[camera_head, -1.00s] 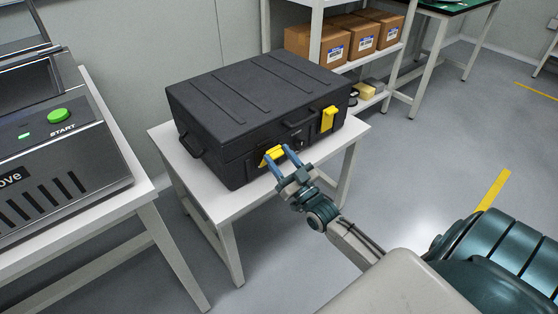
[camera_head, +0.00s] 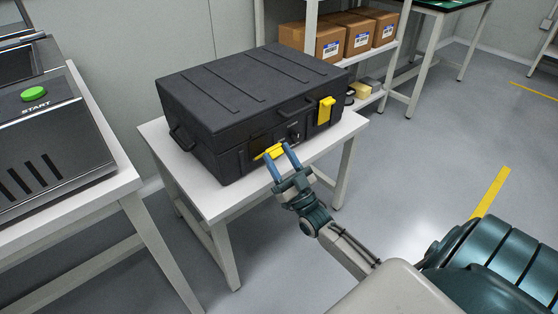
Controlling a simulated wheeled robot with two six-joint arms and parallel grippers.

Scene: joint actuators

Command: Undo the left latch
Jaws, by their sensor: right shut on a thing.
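A black hard case (camera_head: 245,95) stands closed on a small white table (camera_head: 215,203). On its front face, the left yellow latch (camera_head: 268,153) is tilted outward from the case, its free edge held between the blue fingertips of my right gripper (camera_head: 278,158). The right yellow latch (camera_head: 326,111) lies flat and upright against the case front. A black carry handle (camera_head: 296,105) sits between the two latches. The fingers partly hide the left latch. My left gripper is not in view.
A machine with a green START button (camera_head: 35,94) stands on a white table at left. Cardboard boxes (camera_head: 329,43) fill a shelf behind the case, with small items (camera_head: 359,91) lower down. The grey floor at right is clear.

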